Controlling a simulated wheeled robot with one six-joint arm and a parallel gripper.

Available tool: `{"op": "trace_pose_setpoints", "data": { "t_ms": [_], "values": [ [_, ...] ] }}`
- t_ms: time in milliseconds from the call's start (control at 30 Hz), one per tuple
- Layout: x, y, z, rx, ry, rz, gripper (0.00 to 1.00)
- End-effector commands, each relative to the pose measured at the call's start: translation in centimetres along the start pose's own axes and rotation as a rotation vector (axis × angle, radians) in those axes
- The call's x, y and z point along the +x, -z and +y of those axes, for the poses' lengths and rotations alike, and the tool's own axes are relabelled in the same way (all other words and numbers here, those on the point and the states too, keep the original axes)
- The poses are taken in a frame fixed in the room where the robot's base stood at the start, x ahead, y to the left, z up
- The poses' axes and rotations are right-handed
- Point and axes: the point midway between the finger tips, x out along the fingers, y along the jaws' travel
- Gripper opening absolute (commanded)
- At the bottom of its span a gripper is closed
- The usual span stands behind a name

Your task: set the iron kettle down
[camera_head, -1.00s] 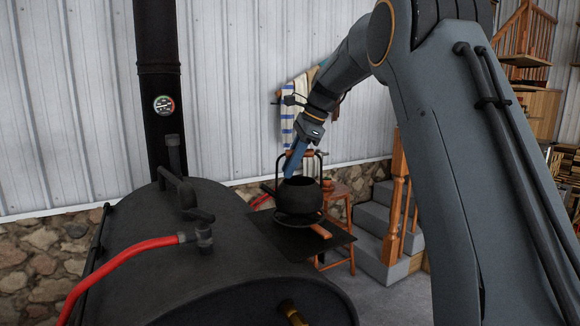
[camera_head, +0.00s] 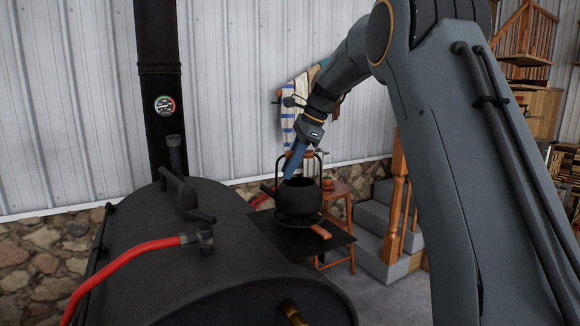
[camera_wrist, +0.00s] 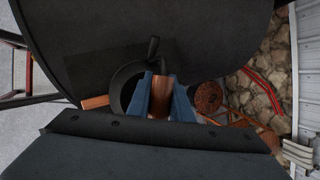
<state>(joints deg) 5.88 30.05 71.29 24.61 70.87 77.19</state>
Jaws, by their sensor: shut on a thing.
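The black iron kettle (camera_head: 299,198) stands upright over a round trivet-like ring (camera_head: 298,219) on the dark side shelf (camera_head: 320,246) of the barrel stove. I cannot tell whether its base touches the ring. My gripper (camera_head: 292,172) has its blue fingers at the kettle's raised handle. In the wrist view my gripper (camera_wrist: 161,100) is shut on the brown grip (camera_wrist: 160,101) of that handle. The kettle's body (camera_wrist: 128,84) is partly hidden behind the fingers there, with its spout (camera_wrist: 153,47) pointing up in the picture.
The barrel stove (camera_head: 190,265) with its flue pipe and a red hose (camera_head: 120,268) fills the left. A wooden stool (camera_head: 340,205) stands behind the shelf, and grey steps (camera_head: 375,225) lie to the right. A wooden handle (camera_head: 321,231) juts out beside the ring.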

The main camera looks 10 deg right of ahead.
Motion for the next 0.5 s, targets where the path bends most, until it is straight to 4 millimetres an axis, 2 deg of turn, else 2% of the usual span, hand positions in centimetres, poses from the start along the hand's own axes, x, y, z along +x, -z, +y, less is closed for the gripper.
{"op": "trace_pose_setpoints", "data": {
  "t_ms": [500],
  "values": [
    [0.14,0.04,-0.04,-0.001,0.005,0.0,0.0]
  ]
}}
